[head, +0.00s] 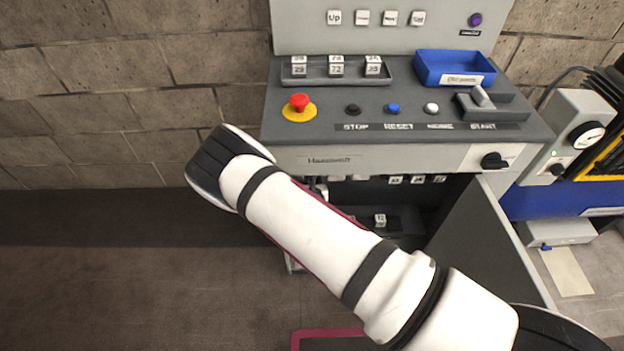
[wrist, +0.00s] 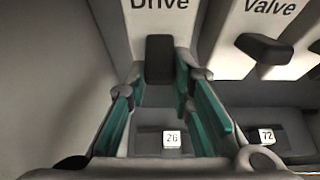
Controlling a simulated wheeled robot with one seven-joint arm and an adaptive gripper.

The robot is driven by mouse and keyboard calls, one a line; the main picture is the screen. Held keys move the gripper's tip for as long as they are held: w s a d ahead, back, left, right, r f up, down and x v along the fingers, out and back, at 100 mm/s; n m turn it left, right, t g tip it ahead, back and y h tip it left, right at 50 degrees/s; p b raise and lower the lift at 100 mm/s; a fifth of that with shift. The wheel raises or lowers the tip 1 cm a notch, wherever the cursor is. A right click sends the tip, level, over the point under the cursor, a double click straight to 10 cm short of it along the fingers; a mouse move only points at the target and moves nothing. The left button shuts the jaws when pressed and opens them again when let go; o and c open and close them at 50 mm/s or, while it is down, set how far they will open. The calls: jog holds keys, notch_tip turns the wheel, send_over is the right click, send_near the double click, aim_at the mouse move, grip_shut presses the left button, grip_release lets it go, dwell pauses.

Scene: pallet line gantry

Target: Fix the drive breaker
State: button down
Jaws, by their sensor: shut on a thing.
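The drive breaker (wrist: 158,18) shows in the wrist view as a pale block marked "Drive". Its black lever (wrist: 160,50) stands at the middle, between the teal pads of my gripper (wrist: 160,75). My gripper is shut on this lever. The pads cover the lever's sides, and whether it is up or down is hard to tell. In the head view my arm hides the gripper and the breaker, which sit under the console (head: 420,157).
The valve breaker (wrist: 268,20) with its tilted black lever (wrist: 264,49) stands close on the right. Number tags 26 (wrist: 172,139) and 72 (wrist: 266,136) lie below. A grey wall (wrist: 50,70) is on the left. An open cabinet door (head: 495,235) stands right of my arm.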

jog(key=shift+r+g+p, duration=0.4)
jog(key=shift+g+p, duration=0.05)
jog(key=shift+g, duration=0.25)
jog(key=c, duration=1.4)
grip_release()
